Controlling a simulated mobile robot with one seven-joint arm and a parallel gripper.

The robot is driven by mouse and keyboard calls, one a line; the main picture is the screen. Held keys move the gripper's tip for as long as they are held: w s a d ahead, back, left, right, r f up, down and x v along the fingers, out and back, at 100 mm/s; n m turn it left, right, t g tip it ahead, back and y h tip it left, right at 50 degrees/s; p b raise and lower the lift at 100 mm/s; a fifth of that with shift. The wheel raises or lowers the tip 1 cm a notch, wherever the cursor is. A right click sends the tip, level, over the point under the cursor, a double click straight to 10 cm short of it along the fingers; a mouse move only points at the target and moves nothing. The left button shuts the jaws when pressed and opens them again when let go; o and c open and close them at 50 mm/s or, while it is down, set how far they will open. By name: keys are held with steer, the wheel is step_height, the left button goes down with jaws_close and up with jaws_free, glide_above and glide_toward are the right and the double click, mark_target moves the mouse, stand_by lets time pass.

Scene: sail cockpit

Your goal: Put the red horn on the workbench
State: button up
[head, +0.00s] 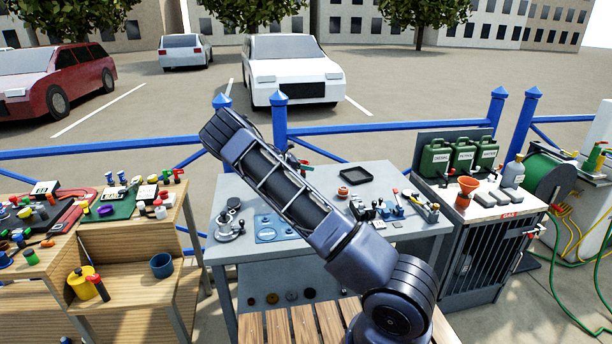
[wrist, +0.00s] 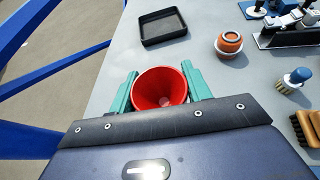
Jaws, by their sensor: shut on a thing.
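The red horn (wrist: 160,92) sits between the two teal fingers of my gripper (wrist: 159,72) in the wrist view, its wide round mouth facing the camera. The fingers are shut on it, one on each side. Its lower end is hidden. Behind it is the grey top of the workbench (wrist: 200,50); I cannot tell whether the horn touches it. In the head view the workbench (head: 228,185) stands in the middle, with my arm reaching across it. There my gripper is mostly hidden behind the arm, with a small red bit (head: 304,163) showing near the back edge.
A black tray (wrist: 163,27) and an orange-brown pot (wrist: 229,45) stand beyond the horn. A blue-topped brush (wrist: 293,80) lies to the right. A blue mat (head: 268,229) lies at the bench's left. Blue railing (head: 350,128) runs behind. Bare bench top shows between these things.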

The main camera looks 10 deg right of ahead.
steer(key=shift+f, duration=2.15)
steer(key=shift+f, duration=0.1)
steer(key=o, duration=1)
steer(key=shift+o, duration=0.2)
steer(key=shift+a+r, duration=0.2)
steer(key=v, duration=1.1)
steer(key=shift+a, duration=0.2)
steer(key=shift+r, duration=0.1)
